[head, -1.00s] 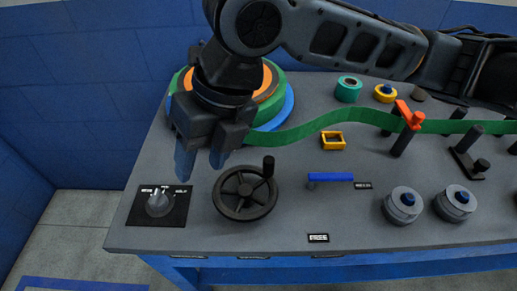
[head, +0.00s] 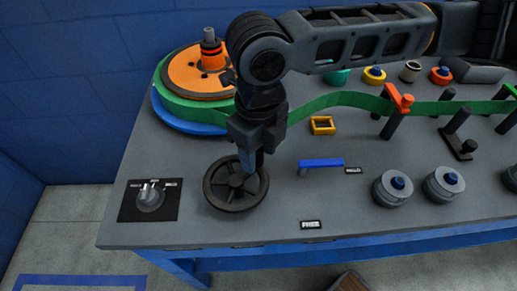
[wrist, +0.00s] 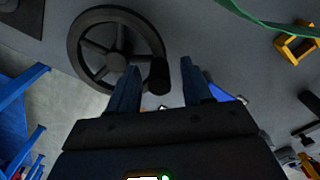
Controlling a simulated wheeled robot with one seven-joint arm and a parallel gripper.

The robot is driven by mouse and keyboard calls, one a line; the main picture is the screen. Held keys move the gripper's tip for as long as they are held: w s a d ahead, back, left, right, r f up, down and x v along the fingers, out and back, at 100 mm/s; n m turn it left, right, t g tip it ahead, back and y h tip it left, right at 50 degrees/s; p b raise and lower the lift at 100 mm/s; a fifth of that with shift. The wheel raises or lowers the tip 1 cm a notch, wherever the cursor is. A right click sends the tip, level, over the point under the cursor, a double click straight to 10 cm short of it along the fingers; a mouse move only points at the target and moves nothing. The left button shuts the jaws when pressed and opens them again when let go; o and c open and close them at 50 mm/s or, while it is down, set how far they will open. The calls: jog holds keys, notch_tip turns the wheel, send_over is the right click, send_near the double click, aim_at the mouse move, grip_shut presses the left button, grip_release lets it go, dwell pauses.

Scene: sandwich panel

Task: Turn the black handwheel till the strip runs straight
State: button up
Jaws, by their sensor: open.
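The black handwheel (head: 236,182) lies flat near the front of the grey panel, and it shows in the wrist view (wrist: 115,57). Its upright crank handle (wrist: 158,76) is at the wheel's right edge in the wrist view, between my open fingers with no clear grip on it. In the head view my gripper (head: 252,165) points down over the wheel's upper right and hides the handle. The green strip (head: 345,99) leaves the reel (head: 185,72) at the left, bows upward, then dips to the orange-topped guide (head: 398,101) and runs on right.
A selector knob (head: 150,198) is left of the wheel. A blue bar (head: 321,163) and two grey round knobs (head: 392,188) (head: 443,184) are to its right. A yellow frame (head: 322,125) sits below the strip. Coloured rolls (head: 374,75) stand behind it.

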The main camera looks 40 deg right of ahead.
aim_at(263, 188)
jog(key=shift+f, duration=0.2)
jog(key=shift+c, duration=0.2)
grip_shut()
dwell(0.4)
jog(key=s+m, duration=0.1)
jog(key=m, duration=0.2)
jog(key=s+m, duration=0.1)
jog(key=m, duration=0.1)
jog(key=shift+s+a+r+p, duration=0.1)
jog(key=shift+s+a+p, duration=0.2)
jog(key=shift+a+p, duration=0.1)
jog(key=m, duration=0.1)
jog(key=s+m, duration=0.1)
jog(key=shift+a+m, duration=0.3)
jog(key=shift+s+a+m+p, duration=0.2)
jog(key=shift+s+a+m, duration=0.1)
jog(key=shift+m, duration=0.5)
jog(key=shift+s+a+m+p, duration=0.2)
jog(key=shift+a+m, duration=0.1)
jog(key=shift+m, duration=0.5)
